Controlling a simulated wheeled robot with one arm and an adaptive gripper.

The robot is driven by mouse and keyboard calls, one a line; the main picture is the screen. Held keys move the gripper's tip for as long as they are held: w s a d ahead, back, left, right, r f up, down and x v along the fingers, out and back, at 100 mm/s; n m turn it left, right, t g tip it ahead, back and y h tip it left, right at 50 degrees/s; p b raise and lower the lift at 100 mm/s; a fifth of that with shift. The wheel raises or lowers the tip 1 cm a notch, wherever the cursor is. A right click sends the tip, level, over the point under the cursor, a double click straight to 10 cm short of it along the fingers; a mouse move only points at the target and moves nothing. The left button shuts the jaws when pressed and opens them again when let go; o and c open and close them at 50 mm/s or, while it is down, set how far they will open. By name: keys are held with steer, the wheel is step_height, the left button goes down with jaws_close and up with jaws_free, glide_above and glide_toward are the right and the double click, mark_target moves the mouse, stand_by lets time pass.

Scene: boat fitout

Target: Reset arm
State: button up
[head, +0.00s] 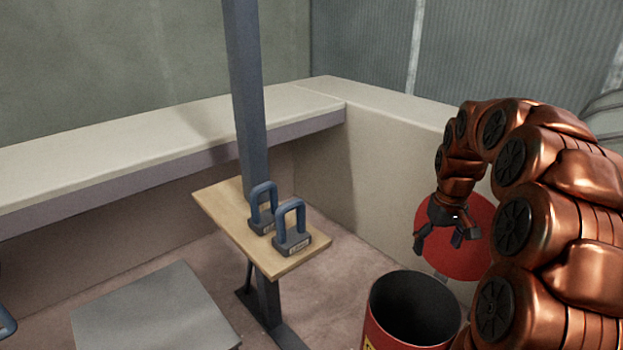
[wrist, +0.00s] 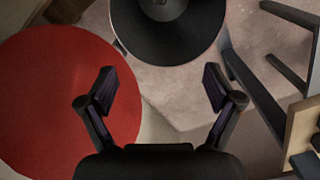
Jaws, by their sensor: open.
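My gripper (head: 438,243) hangs at the end of my copper-coloured arm on the right of the head view. It points downward with its fingers spread and nothing between them. In the wrist view my gripper (wrist: 158,84) also shows two dark fingers wide apart, with bare floor visible between them. In the head view it hangs in front of a red disc (head: 480,235) and appears above and behind an open red bin (head: 385,338). Whether it touches the disc cannot be told there.
Two blue-shackled padlocks, one nearer (head: 292,241) and one farther (head: 262,225), stand on a wooden shelf (head: 225,206) on a grey post (head: 248,90). A grey table (head: 155,310) is at lower left. A pale ledge (head: 130,137) runs along the walls.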

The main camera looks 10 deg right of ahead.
steer(key=s+a+r+p, duration=0.5)
steer(key=a+r+p, duration=0.35)
steer(key=r, duration=0.25)
steer(key=s+a+r+g+p, duration=0.1)
steer(key=s+a+r+p, duration=0.5)
steer(key=s+r+p, duration=0.5)
steer(key=s+a+r+p, duration=0.6)
steer(key=s+r+p, duration=0.6)
steer(key=s+p, duration=0.2)
steer(key=shift+s+a+r+g+p, duration=0.15)
steer(key=shift+s+r+g+p, duration=0.15)
steer(key=shift+g+p, duration=0.15)
